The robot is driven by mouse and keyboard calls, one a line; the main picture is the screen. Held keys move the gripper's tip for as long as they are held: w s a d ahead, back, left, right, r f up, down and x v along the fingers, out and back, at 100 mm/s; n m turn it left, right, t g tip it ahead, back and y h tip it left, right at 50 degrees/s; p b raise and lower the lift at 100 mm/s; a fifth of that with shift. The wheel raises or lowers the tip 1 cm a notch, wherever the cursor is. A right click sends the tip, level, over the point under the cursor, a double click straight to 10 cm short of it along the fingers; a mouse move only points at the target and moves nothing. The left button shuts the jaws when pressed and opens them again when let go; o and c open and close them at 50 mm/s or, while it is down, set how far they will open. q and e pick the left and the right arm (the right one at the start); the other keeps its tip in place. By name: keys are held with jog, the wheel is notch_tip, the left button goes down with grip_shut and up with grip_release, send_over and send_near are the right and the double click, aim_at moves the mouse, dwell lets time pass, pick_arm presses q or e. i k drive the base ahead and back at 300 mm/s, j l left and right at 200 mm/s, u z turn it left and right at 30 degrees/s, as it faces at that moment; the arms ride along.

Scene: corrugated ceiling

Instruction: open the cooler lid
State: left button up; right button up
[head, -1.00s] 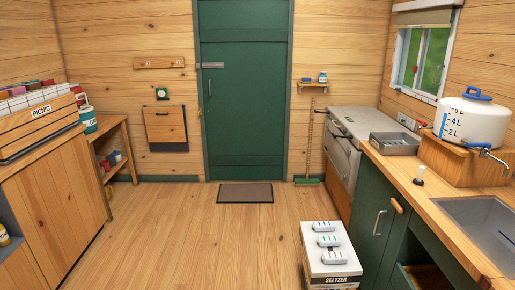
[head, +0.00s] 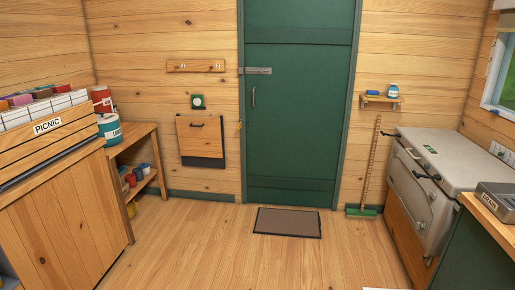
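A large pale grey chest-like unit (head: 452,152) stands against the right wall beside the door, and it may be the cooler. Its flat top is down, with a small green label on it. Dark latch-like parts show at its left edge and front, and its slanted front (head: 408,190) has a handle. I cannot tell for certain that it is the cooler. Neither of my grippers is in view.
A green door (head: 300,110) with a mat (head: 287,222) is ahead. A green broom (head: 362,211) leans left of the grey unit. A wooden cabinet with a picnic crate (head: 50,140) stands left; a green counter (head: 472,250) stands right. The middle floor is clear.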

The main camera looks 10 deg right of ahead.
aim_at(461, 163)
jog(key=i+j, duration=0.1)
jog(key=i, duration=0.65)
jog(key=i+z, duration=0.1)
jog(key=i, duration=0.7)
jog(key=i+z, duration=0.9)
jog(key=i+j+z, duration=0.4)
jog(key=i+z, duration=0.4)
jog(key=i+j+z, duration=0.2)
jog(key=z, duration=0.2)
jog(key=i+j+z, duration=0.25)
jog(key=z, duration=0.15)
